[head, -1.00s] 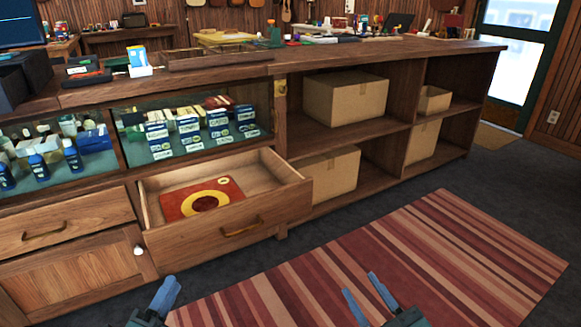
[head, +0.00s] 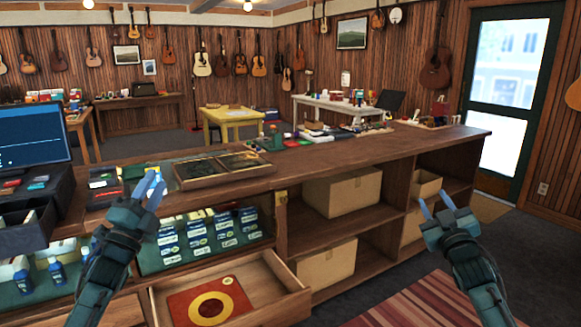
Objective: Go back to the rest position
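My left gripper (head: 150,189) is raised at the left, in front of the glass display front and the counter edge. Its two blue fingers are seen nearly edge-on, with a small gap between the tips, and nothing shows between them. My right gripper (head: 436,204) is raised at the right, in front of the open shelves. Its fingers are spread apart and empty.
An open drawer (head: 285,312) holding a red item with a yellow ring (head: 209,305) juts out low in front. The wooden counter (head: 345,155) runs across, with cardboard boxes (head: 342,193) on shelves below. A striped rug (head: 432,305) lies at lower right.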

